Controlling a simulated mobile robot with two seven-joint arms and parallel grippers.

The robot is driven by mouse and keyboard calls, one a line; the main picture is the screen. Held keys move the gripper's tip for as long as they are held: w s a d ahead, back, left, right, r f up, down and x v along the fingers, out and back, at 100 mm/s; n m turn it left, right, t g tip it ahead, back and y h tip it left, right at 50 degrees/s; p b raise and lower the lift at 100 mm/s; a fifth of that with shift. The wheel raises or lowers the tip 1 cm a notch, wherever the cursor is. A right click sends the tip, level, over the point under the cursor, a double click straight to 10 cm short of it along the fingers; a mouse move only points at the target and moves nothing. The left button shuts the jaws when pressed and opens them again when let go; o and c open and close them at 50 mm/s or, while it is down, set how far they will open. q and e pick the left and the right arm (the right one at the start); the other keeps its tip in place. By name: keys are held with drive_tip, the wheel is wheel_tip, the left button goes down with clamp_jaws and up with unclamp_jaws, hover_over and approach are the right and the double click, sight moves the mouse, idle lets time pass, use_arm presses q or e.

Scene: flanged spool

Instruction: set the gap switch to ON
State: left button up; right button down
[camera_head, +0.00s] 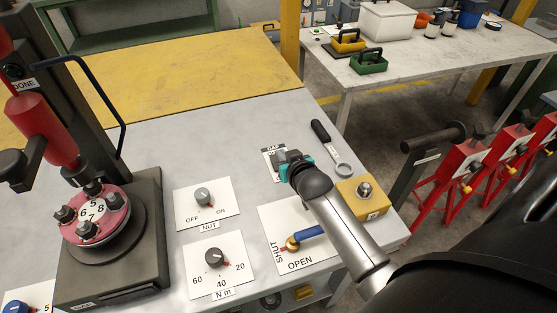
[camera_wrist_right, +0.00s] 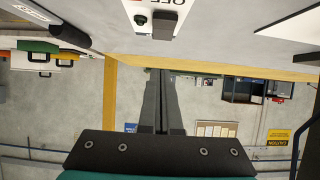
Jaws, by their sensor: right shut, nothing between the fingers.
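The gap switch's white plate (camera_head: 268,151), labelled GAP, lies on the grey bench, mostly hidden behind my right gripper in the head view. In the right wrist view the plate (camera_wrist_right: 181,8) shows at the top, with an upside-down OFF label and a dark switch block (camera_wrist_right: 162,25). A small round greenish part (camera_wrist_right: 140,19) sits beside the block. I cannot tell the switch's setting. My right gripper (camera_head: 279,159) is over the plate in the head view. Its fingers (camera_wrist_right: 164,73) are shut and empty, with tips apart from the switch in the wrist view. My left gripper is not in view.
A black-handled tool (camera_head: 321,132) with a ring lies right of the plate. The spool press stands left.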

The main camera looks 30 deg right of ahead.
sight(276, 160)
drive_tip(key=x, duration=0.2)
drive_tip(key=shift+w+d+f+b, duration=0.1)
drive_tip(key=shift+w+f+b, duration=0.1)
drive_tip(key=shift+w+b, duration=0.15)
drive_tip(key=shift+w+f+b, duration=0.25)
drive_tip(key=shift+f+b, duration=0.15)
drive_tip(key=shift+f, duration=0.8)
drive_tip(key=shift+w+d+f, duration=0.1)
drive_tip(key=shift+w+f, duration=0.1)
drive_tip(key=shift+f, duration=0.4)
drive_tip(key=shift+w+g+p, duration=0.25)
drive_tip(key=shift+g+p, duration=0.15)
drive_tip(key=shift+p, duration=0.35)
drive_tip(key=shift+f, duration=0.25)
drive_tip(key=shift+w+d+r, duration=0.2)
drive_tip(key=shift+w+r, duration=0.05)
drive_tip(key=shift+w, duration=0.45)
